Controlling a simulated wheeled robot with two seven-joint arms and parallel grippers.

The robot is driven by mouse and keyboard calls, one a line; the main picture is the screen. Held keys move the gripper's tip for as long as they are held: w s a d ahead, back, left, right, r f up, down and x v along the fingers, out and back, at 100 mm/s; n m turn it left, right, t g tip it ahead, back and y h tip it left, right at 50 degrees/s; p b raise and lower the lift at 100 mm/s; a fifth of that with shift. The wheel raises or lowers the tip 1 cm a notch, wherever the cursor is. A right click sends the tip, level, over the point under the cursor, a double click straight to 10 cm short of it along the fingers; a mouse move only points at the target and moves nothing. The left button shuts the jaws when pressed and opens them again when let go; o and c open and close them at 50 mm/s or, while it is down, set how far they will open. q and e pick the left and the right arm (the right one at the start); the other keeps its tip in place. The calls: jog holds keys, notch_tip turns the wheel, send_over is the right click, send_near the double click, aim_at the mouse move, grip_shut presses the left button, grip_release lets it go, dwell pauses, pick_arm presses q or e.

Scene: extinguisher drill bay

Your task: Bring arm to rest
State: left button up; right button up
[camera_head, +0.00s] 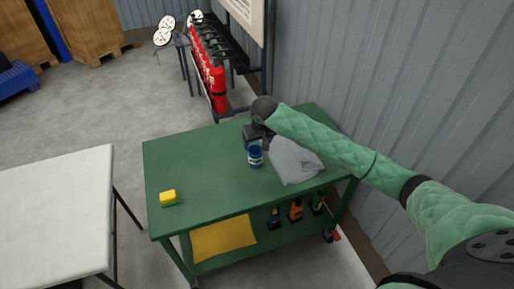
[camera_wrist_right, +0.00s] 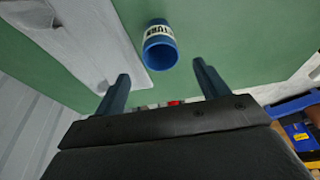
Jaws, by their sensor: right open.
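My right arm (camera_head: 330,150) has a padded green sleeve and reaches in from the right over the green cart (camera_head: 185,165). My right gripper (camera_head: 255,143) is above the cart top, just behind a blue can (camera_head: 255,156) with a white label. In the right wrist view the gripper (camera_wrist_right: 159,72) is open, its two dark fingers apart with nothing between them. The can (camera_wrist_right: 160,50) stands just beyond the fingertips, clear of both. A grey cloth (camera_head: 296,163) lies beside the can, under the forearm. My left gripper is out of view.
A yellow and green sponge (camera_head: 168,198) lies on the cart's left. The lower shelf holds a yellow cloth (camera_head: 223,239) and several tools (camera_head: 295,210). A white table (camera_head: 55,215) stands left, red extinguishers (camera_head: 217,85) behind, and a corrugated wall (camera_head: 400,80) right.

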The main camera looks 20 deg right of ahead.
jog(key=shift+r, duration=0.2)
jog(key=shift+s+f, duration=0.1)
jog(key=s+a+f+n+y, duration=0.1)
jog(key=s+a+f, duration=0.35)
jog(key=s, duration=0.45)
jog(key=s+a+f+n+y, duration=0.1)
jog(key=s+a+f, duration=0.35)
jog(key=s, duration=0.55)
jog(key=s+d+h, duration=0.1)
jog(key=s+d, duration=0.2)
jog(key=s, duration=0.8)
jog(key=s+d+h, duration=0.1)
jog(key=s+d, duration=0.3)
jog(key=s, duration=0.6)
notch_tip(320, 180, down, 24)
jog(key=a+g, duration=0.1)
jog(key=a, duration=0.1)
jog(key=s+f, duration=0.2)
jog(key=f, duration=0.7)
jog(key=s+a+f+g, duration=0.1)
jog(key=s+f, duration=0.2)
jog(key=f, duration=0.7)
jog(key=shift+s+a, duration=0.15)
jog(key=shift+s, duration=0.15)
